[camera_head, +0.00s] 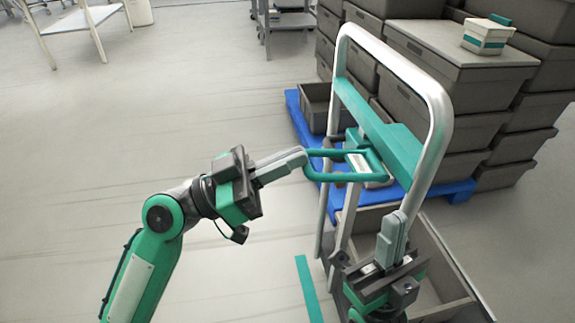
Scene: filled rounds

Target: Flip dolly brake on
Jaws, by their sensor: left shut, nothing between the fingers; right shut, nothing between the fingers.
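The dolly has a silver tubular handle (437,100) with a teal crossbar (385,135). A teal loop-shaped brake lever (340,178) juts out to the left from a small metal block below the crossbar, lying roughly level. My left gripper (303,158) is shut and empty. Its fingertips are at the left end of the lever loop and look to touch it. My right gripper (399,215) is shut and empty, in front of the lower right side of the handle. It hides part of the dolly; whether it touches the handle, I cannot tell.
A grey open bin (440,250) is at the dolly's base. Behind stand stacked grey crates (460,75) on a blue pallet (300,115), with a small white and teal box (488,36) on top. Floor to the left is clear; a white table (75,22) stands far left.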

